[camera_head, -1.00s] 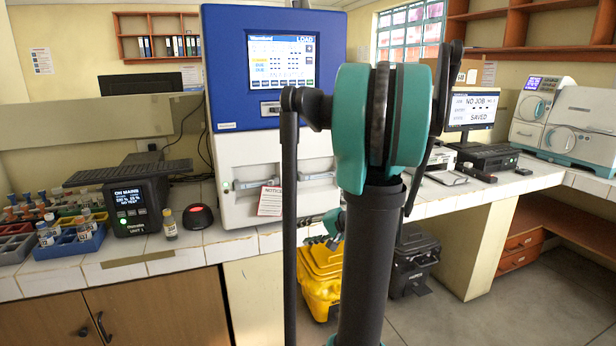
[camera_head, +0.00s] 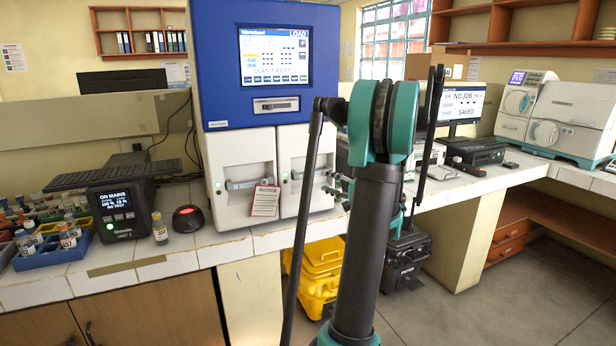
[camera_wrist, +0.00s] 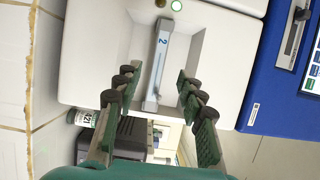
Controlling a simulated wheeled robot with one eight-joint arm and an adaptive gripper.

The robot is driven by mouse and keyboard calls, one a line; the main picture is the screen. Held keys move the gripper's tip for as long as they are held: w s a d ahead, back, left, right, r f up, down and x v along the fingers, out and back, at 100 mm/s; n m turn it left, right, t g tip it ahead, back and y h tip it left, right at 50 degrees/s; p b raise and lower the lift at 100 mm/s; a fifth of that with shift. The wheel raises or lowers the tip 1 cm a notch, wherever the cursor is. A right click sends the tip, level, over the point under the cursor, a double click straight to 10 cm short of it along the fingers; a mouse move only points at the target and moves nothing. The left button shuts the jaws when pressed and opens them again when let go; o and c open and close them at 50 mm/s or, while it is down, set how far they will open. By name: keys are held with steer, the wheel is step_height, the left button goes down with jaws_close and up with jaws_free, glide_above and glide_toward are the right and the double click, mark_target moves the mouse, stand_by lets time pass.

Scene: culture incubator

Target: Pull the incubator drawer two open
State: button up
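The incubator (camera_head: 222,110) has a blue upper part with a lit screen and two white drawers side by side below. Drawer two (camera_head: 318,150) is the right one and appears shut; my arm partly hides it in the head view. Its pale handle (camera_wrist: 158,62), marked "2", sits in a recess in the wrist view. My gripper (camera_wrist: 157,85) is open, with one finger on each side of the handle. I see a gap between each finger and the handle. In the head view my gripper is mostly hidden behind my arm.
A red-topped device (camera_head: 192,217), a small vial (camera_head: 159,229) and a black display unit (camera_head: 124,209) stand on the counter at left.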

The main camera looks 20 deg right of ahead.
mark_target(309, 175)
steer(key=x, duration=1)
steer(key=shift+w+a, duration=0.1)
steer(key=shift+c, duration=0.4)
jaws_close()
